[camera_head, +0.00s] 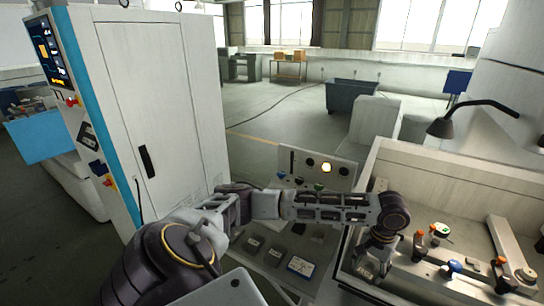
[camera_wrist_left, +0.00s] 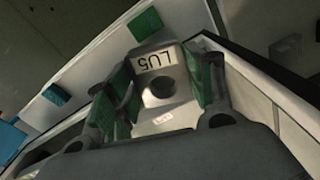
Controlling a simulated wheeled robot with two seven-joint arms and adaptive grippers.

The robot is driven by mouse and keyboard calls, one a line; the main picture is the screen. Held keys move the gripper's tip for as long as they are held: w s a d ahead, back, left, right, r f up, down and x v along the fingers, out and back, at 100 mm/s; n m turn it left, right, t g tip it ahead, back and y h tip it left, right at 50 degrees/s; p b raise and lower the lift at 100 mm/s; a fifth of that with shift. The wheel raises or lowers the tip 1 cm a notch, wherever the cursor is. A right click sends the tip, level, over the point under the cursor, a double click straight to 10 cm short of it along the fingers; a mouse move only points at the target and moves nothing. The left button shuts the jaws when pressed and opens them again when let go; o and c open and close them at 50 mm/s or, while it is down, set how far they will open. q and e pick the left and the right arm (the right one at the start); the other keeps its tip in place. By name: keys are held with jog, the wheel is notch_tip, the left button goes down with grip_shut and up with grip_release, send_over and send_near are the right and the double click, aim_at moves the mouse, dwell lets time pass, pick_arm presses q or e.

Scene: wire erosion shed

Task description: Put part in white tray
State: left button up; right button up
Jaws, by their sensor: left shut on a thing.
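My left gripper (camera_head: 368,266) points down at the lower right of the head view, just inside the left end of a pale-walled machine tank (camera_head: 440,185). In the left wrist view, the green-padded fingers of the left gripper (camera_wrist_left: 162,84) are shut on a light grey metal part (camera_wrist_left: 157,62). The part has a round dark hole and a label that reads "LU5" upside down in the picture. In the head view the part is mostly hidden by the fingers. I cannot clearly make out which surface is the white tray. My right gripper is not in view.
Several orange-, green- and blue-topped clamps (camera_head: 454,266) stand in the tank to the right of the gripper. A black lamp (camera_head: 442,126) hangs over it. A control panel (camera_head: 318,168) stands behind my left arm, and a tall white cabinet (camera_head: 165,100) is at left.

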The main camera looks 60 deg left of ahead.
aim_at(367, 281)
pick_arm(q)
jog(key=f, duration=0.1)
jog(key=s+d+f+m, duration=0.1)
jog(key=f, duration=0.1)
jog(key=f+m, duration=0.1)
jog(key=shift+s+d+f, duration=0.2)
jog(key=shift+s+d, duration=0.05)
jog(key=shift+s, duration=0.05)
jog(key=shift+f+b, duration=0.9)
jog(key=shift+f+b, duration=0.4)
jog(key=shift+w, duration=0.1)
